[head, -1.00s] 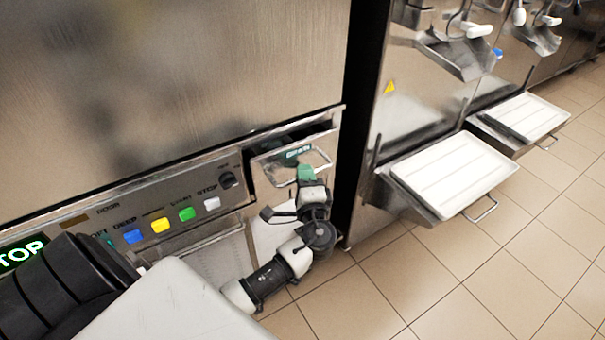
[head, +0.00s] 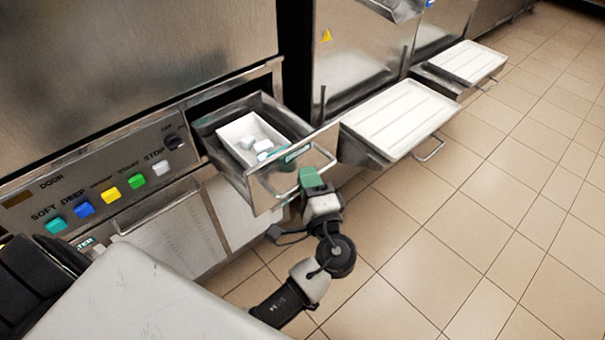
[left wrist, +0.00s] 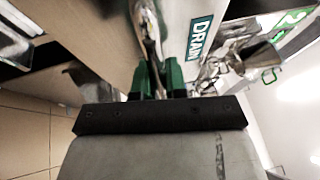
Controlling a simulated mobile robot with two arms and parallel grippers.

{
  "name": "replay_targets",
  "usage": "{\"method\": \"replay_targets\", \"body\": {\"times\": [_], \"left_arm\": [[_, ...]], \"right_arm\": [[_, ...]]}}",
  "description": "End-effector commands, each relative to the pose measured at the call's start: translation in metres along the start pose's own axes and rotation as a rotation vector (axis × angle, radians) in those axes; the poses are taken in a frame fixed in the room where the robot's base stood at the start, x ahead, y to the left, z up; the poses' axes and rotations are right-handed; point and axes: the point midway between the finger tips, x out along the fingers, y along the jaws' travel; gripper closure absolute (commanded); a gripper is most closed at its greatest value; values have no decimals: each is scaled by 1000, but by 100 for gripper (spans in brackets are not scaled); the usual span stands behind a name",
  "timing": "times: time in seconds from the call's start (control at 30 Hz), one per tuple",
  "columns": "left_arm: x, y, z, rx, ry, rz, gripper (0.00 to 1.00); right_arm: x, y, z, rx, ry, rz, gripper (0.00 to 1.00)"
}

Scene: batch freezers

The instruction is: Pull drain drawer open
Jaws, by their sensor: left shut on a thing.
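The drain drawer (head: 262,194) stands well out from the front of the steel freezer, and its inside shows from above. A white tray (head: 237,129) with several small pale blocks lies in it. A wire handle (head: 327,158) runs across its front beside a green label, which reads DRAIN in the left wrist view (left wrist: 201,38). My left gripper (head: 311,178), with green fingers, is shut on the drawer handle. In the left wrist view the green fingers (left wrist: 156,78) close around the metal bar (left wrist: 149,30). My right gripper is not in view.
A control panel (head: 100,195) with coloured buttons and a knob is left of the drawer. To the right, other machines have white-topped drawers (head: 400,115) sticking out with wire handles (head: 431,150). The tiled floor (head: 450,230) in front is clear.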

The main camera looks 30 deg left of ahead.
Motion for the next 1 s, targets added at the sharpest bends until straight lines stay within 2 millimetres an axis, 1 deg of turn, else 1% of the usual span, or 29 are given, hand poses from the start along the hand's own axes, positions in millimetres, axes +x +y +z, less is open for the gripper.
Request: {"method": "replay_targets", "body": {"times": [0.33, 0.37, 0.4, 0.5, 0.8, 0.87, 0.97, 1.0], "left_arm": [[-1, 2, 0, 2, -1, 5, 100], [-1, 2, 0, 2, -1, 5, 83], [-1, 2, 0, 2, -1, 4, 77], [-1, 1, 0, 2, 0, 3, 63], [-3, 1, -1, 1, 2, 2, 63], [-8, 1, -1, 0, 3, 4, 63], [-23, 2, -1, 0, 3, 5, 63], [-31, 2, -1, -1, 3, 6, 63]], "right_arm": [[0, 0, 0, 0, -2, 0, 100], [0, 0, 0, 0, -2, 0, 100], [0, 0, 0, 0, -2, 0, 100], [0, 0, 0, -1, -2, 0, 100], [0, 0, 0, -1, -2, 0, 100], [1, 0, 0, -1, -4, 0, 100], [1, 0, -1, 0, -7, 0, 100], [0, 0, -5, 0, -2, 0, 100]]}}
